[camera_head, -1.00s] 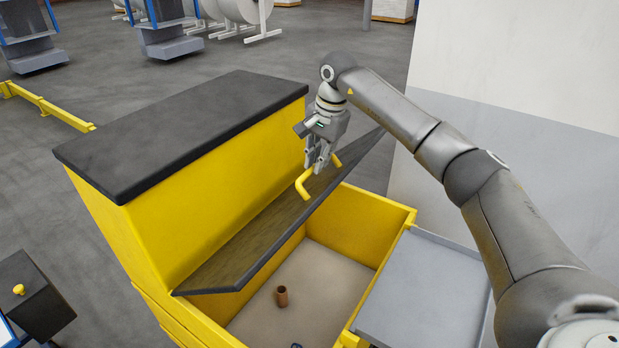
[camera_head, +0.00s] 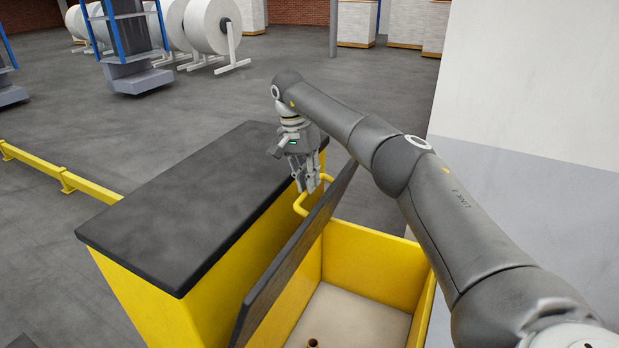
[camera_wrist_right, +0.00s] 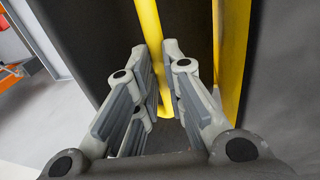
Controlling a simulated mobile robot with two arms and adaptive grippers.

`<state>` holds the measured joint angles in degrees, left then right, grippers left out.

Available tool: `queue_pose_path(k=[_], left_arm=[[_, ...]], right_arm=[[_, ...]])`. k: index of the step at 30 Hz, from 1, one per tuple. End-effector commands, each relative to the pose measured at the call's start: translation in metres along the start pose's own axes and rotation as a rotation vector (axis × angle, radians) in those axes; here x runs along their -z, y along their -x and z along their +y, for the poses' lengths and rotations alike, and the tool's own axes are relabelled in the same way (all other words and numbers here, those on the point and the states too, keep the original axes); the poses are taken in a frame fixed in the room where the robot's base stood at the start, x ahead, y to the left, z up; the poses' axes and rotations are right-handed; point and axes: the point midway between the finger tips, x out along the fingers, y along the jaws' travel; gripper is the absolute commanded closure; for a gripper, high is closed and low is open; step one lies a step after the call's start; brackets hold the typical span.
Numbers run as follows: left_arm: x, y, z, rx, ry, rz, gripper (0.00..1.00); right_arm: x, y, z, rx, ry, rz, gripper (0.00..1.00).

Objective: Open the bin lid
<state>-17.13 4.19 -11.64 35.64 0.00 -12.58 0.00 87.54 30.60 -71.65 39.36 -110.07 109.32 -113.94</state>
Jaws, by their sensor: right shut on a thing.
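The yellow bin (camera_head: 375,252) stands open in front of me, with its dark lid (camera_head: 290,262) tilted up steeply toward the black-topped yellow housing (camera_head: 185,205) behind it. A yellow bar handle (camera_head: 301,204) sticks out from the lid near its upper edge. My right gripper (camera_head: 313,186) is at this handle, its fingers pointing down. In the right wrist view, the yellow handle (camera_wrist_right: 150,45) runs between the fingers of my right gripper (camera_wrist_right: 160,88), which is shut on it. My left gripper is in neither view.
A small brown cylinder (camera_head: 312,343) stands on the bin's pale floor. A low yellow rail (camera_head: 60,175) runs along the floor at the left. A white and grey wall (camera_head: 530,120) rises at the right. Paper rolls (camera_head: 205,30) stand far back on open floor.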

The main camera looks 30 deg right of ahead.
Motion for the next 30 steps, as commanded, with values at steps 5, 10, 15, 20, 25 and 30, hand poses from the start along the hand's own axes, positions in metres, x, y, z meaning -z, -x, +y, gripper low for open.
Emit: queue_pose_path(k=[5,10,15,20,25,30], left_arm=[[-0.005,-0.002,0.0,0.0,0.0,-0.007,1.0],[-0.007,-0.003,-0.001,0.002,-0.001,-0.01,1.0],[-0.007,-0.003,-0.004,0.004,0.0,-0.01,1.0],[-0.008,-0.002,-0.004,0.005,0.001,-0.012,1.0],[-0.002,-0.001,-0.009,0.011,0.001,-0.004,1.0],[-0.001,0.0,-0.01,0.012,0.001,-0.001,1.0]], right_arm=[[-0.008,-0.017,-0.007,-0.016,0.016,-0.012,1.0],[-0.008,-0.018,-0.007,-0.016,0.016,-0.012,1.0],[-0.009,-0.017,-0.007,-0.015,0.017,-0.011,0.79],[-0.008,-0.015,-0.006,-0.014,0.015,-0.011,0.65],[-0.006,-0.013,-0.005,-0.013,0.013,-0.01,0.65],[-0.005,-0.012,-0.004,-0.013,0.011,-0.01,0.65]])
